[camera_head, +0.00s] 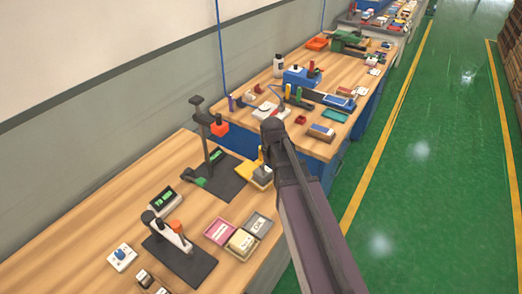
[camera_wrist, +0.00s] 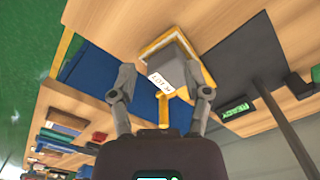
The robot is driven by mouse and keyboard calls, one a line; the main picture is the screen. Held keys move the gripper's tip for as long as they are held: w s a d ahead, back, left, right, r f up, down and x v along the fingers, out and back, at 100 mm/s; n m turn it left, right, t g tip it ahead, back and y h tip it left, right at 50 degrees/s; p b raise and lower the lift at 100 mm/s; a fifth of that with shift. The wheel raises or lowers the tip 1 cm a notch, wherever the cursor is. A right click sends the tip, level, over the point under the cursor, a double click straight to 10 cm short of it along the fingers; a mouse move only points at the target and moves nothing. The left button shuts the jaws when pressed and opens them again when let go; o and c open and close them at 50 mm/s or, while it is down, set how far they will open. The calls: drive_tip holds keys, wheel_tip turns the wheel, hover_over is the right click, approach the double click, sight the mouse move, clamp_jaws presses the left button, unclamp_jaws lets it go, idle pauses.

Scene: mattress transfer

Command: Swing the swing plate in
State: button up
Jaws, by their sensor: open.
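A yellow-edged plate (camera_head: 250,178) carrying a grey block (camera_head: 264,171) sits at the right of a black base (camera_head: 228,188); it may be the swing plate. A yellow upright piece (camera_head: 260,155) stands beside the block. In the wrist view, the yellow-edged plate (camera_wrist: 150,45) and grey block (camera_wrist: 176,72), with a white label, lie beyond my gripper (camera_wrist: 163,98). Its two fingers are apart. The yellow upright piece (camera_wrist: 165,108) shows between them; contact cannot be told. In the head view my arm hides the fingers.
A green display (camera_wrist: 237,108) reads READY. Small trays (camera_head: 220,231) and another black-based device (camera_head: 180,262) stand nearer. A second bench (camera_head: 290,140) holds tools. Green floor (camera_head: 420,190) is clear at right.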

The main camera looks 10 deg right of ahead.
wheel_tip(320, 180, up, 5)
drive_tip(key=p, duration=0.5)
hover_over(261, 160)
drive_tip(key=w, duration=0.1)
drive_tip(key=shift+r, duration=0.2)
drive_tip(key=shift+f+b, duration=0.1)
drive_tip(key=shift+b, duration=0.2)
wheel_tip(261, 160, down, 14)
drive_tip(key=b, duration=1.3)
drive_tip(key=shift+d+r+b, duration=0.1)
drive_tip(key=shift+r+b, duration=0.1)
drive_tip(key=shift+b, duration=0.1)
drive_tip(key=shift+c, duration=0.2)
